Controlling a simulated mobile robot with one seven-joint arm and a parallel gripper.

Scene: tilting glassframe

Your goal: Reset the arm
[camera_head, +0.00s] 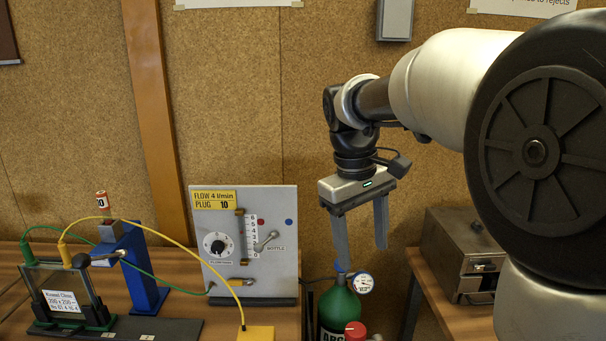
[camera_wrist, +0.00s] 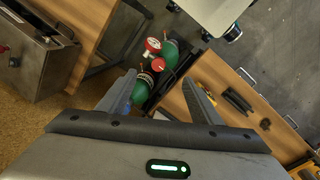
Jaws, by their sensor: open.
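My gripper (camera_head: 362,257) hangs from my arm with its two grey fingers pointing down and spread apart, nothing between them. It is above and behind the green gas bottle (camera_head: 340,308) in the picture, near the round gauge (camera_head: 363,283); I cannot tell the exact gap. In the wrist view my gripper (camera_wrist: 160,75) also shows its two fingers wide apart, with the green bottle (camera_wrist: 170,53) and red knob beyond them.
A grey flow panel (camera_head: 272,222) stands on the left bench beside a blue stand (camera_head: 140,268) and a clamped glass pane (camera_head: 68,290) with yellow and green cables. A metal box (camera_head: 462,255) sits on the right table. The cork wall is behind.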

